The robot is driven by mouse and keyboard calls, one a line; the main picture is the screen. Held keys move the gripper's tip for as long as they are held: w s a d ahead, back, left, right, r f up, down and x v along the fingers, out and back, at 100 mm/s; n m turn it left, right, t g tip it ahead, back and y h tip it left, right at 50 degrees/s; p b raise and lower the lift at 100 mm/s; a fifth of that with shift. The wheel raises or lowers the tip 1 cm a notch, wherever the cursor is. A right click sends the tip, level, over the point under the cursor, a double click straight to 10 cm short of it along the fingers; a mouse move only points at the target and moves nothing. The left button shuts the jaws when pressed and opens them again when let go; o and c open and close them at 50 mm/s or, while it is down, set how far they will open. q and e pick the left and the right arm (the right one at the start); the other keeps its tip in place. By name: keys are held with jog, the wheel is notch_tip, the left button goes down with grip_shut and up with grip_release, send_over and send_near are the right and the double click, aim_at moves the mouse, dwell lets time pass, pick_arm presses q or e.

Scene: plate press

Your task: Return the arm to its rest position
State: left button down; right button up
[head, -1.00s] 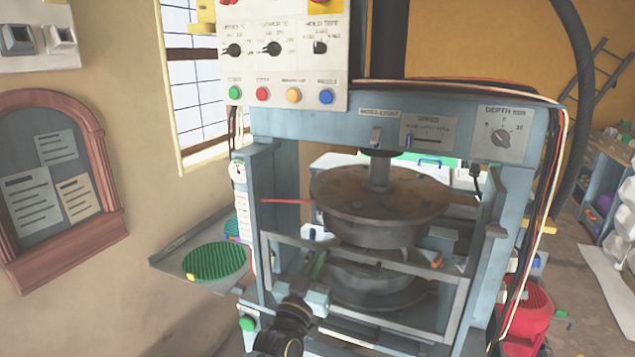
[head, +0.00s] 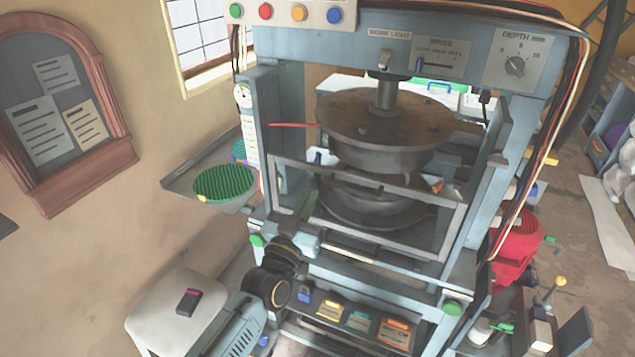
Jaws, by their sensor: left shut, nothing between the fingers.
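My left gripper (head: 307,236) is at the front left of the plate press, just below the guard frame. It is shut and empty; its fingertips are small and hard to make out against the frame. My left arm comes in from the bottom left with black wrist joints. The press (head: 408,52) is a blue-grey frame with a round brown upper plate (head: 385,118) on a shaft and a dark lower plate (head: 375,208) beneath. A gap shows between the plates. The guard frame (head: 365,184) crosses in front of them. My right gripper is not in view.
A side tray (head: 180,181) with a green ribbed disc (head: 224,183) sits left of the press. A white stool (head: 160,305) with a small dark object stands at lower left. Coloured labelled bins (head: 358,321) lie below the press. A red motor (head: 515,250) is at right.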

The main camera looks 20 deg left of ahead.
pick_arm(q)
jog(key=s+a+f+g+b, duration=0.1)
jog(key=s+f+g, duration=0.4)
jog(key=f, duration=0.8)
jog(key=s+a+f+g+y+b, duration=0.1)
jog(key=s+f+g, duration=0.1)
jog(key=s+f, duration=0.8)
jog(key=s+a+f+g+b, duration=0.1)
jog(key=s+f+g, duration=0.25)
jog(key=f, duration=1.35)
jog(key=s+a+f+g, duration=0.2)
jog(key=s+f, duration=0.4)
jog(key=s, duration=0.5)
jog(key=s+a+f+g+y+b, duration=0.1)
jog(key=s+f+g, duration=0.4)
jog(key=s, duration=0.6)
jog(key=s+a+f+g+y, duration=0.1)
jog(key=s+a+f+g, duration=0.1)
jog(key=s+f, duration=0.5)
jog(key=s+g, duration=0.1)
jog(key=s, duration=0.3)
jog(key=shift+s+a+m, duration=0.3)
jog(key=shift+a, duration=0.1)
jog(key=shift+w, duration=0.1)
